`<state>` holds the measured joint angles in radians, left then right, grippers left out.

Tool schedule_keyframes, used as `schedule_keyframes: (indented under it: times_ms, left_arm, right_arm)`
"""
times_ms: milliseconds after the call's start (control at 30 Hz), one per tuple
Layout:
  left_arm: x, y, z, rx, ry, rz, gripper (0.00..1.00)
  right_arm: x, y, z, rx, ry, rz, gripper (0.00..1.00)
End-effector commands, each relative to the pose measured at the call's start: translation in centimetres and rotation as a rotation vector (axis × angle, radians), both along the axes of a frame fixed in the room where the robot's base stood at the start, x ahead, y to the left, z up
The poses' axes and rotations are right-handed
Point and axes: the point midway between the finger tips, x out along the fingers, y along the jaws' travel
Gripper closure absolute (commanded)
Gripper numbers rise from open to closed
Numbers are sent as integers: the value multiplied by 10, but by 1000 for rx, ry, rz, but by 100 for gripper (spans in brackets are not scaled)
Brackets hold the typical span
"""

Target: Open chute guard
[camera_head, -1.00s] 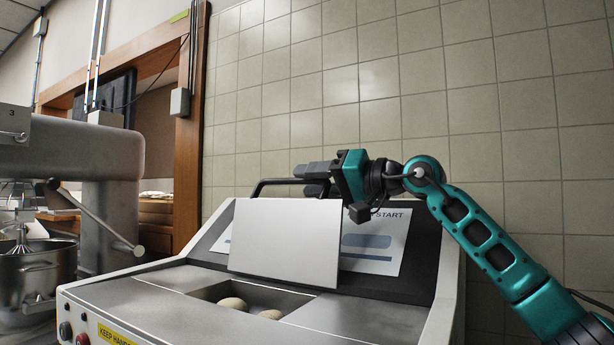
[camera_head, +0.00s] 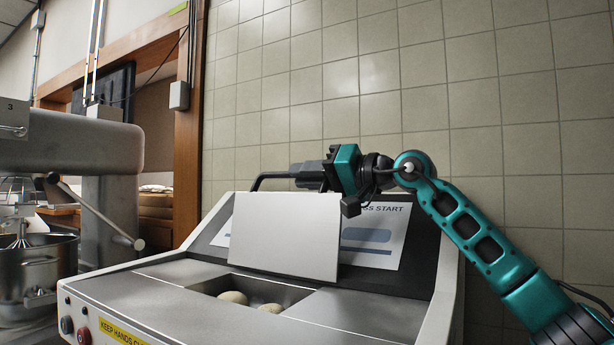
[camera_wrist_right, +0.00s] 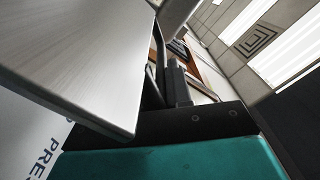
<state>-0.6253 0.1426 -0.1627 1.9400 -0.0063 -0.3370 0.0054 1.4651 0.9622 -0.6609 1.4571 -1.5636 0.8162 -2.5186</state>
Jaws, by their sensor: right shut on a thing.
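The chute guard (camera_head: 285,235) is a pale flat panel. It stands raised and leans back against the sloped rear of the machine, and it also shows as a brushed plate in the right wrist view (camera_wrist_right: 85,55). A black bar handle (camera_head: 262,180) runs along its top edge. My right gripper (camera_head: 303,175) is shut on this handle from the right, with its dark fingers pointing left. The chute opening (camera_head: 283,283) below the guard is uncovered, and pale dough balls (camera_head: 234,297) sit in it. My left gripper is out of view.
A sign (camera_head: 378,236) lies on the slope behind the guard. Buttons (camera_head: 67,325) and a yellow label (camera_head: 122,331) are on the machine's front. A mixer (camera_head: 75,140) with a steel bowl (camera_head: 42,268) stands at left. A tiled wall (camera_head: 400,80) is close behind.

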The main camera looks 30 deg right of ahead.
Motion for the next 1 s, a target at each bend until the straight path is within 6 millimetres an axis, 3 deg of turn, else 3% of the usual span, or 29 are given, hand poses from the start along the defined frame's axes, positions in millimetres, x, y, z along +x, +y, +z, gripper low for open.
schedule_keyframes:
  times_ms: [300, 600, 933, 967, 1000]
  left_arm:
    - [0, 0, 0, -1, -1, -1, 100]
    - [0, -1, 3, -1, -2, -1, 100]
    - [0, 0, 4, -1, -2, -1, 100]
    - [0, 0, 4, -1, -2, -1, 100]
    - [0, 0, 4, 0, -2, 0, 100]
  right_arm:
    - [-1, 1, 1, -1, -1, 1, 100]
    - [-18, 31, 7, -73, -44, 2, 100]
    - [-20, 33, 8, -92, -56, 0, 100]
    - [-20, 33, 8, -92, -56, 0, 77]
    - [-20, 33, 8, -92, -56, 0, 73]
